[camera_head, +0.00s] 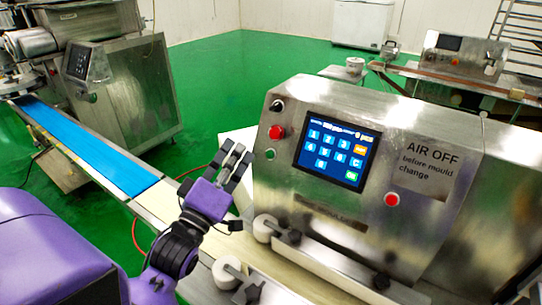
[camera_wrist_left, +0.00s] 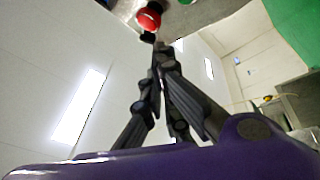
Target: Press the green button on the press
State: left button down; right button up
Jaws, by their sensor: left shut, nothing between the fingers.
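The press (camera_head: 330,200) is a steel machine with a blue touch screen. Its small green button (camera_head: 270,154) sits on the left side of the sloped front, below a red button (camera_head: 276,132) and a black knob (camera_head: 277,105). My left gripper (camera_head: 239,154) is shut and empty, its fingers pointing up, just left of the green button; whether it touches the panel cannot be told. In the left wrist view, the shut fingertips (camera_wrist_left: 161,46) are close below a red button (camera_wrist_left: 149,19). My right gripper is out of view.
A second red button (camera_head: 391,199) is on the press's right, under a paper sign (camera_head: 428,167). White rollers (camera_head: 266,228) and a conveyor lie in front of the press. A blue belt (camera_head: 85,147) runs to another machine at left.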

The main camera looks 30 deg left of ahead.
aim_at(270, 154)
pick_arm(q)
jog(key=w+f, duration=0.1)
jog(key=w, duration=0.2)
jog(key=w+f+b, duration=0.1)
jog(key=w, duration=0.1)
jog(key=shift+w+d+f, duration=0.1)
jog(key=shift+d+f, duration=0.1)
jog(key=shift+f, duration=0.15)
dwell(0.7)
jog(key=shift+w, duration=0.15)
dwell(0.5)
jog(key=shift+w+f, duration=0.15)
jog(key=shift+w, duration=0.1)
